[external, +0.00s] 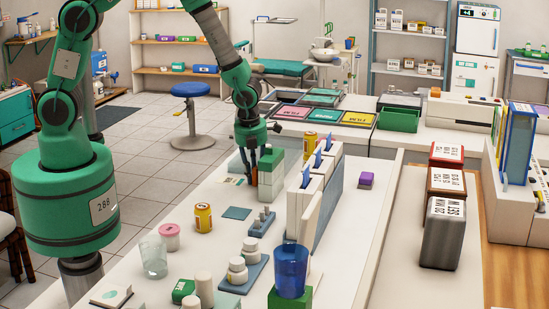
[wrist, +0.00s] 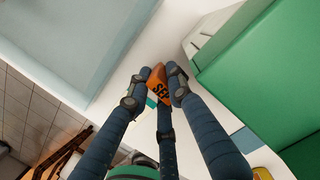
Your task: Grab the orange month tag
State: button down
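The orange month tag (wrist: 158,85) shows in the wrist view with dark letters reading "SEP". It sits tilted between the fingertips of my gripper (wrist: 156,82), which close in on it from both sides; a third finger is below it. The fingers look shut on the tag, and part of it is hidden by them. In the external view my gripper (external: 253,168) points down low over the white counter, just left of a green box (external: 271,172). The tag is too small to make out clearly there.
Right of my gripper stand white upright holders (external: 303,205) with blue clips. A yellow can (external: 203,217), a pink-lidded jar (external: 169,237) and a clear cup (external: 153,257) stand nearer on the counter. A large green surface (wrist: 265,75) is close on the right in the wrist view.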

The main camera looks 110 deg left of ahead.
dwell(0.4)
jog(key=shift+r+p, duration=0.35)
jog(key=shift+r, duration=0.5)
notch_tip(320, 180, up, 2)
jog(key=shift+r+p, duration=0.2)
jog(key=shift+p, duration=0.3)
jog(key=s+d, duration=0.2)
jog(key=s, duration=0.2)
jog(key=s+d+p, duration=0.1)
jog(key=s+d, duration=0.2)
jog(key=s, duration=0.2)
jog(key=s+d+r+p, duration=0.1)
jog(key=s+d, duration=0.2)
jog(key=s, duration=0.2)
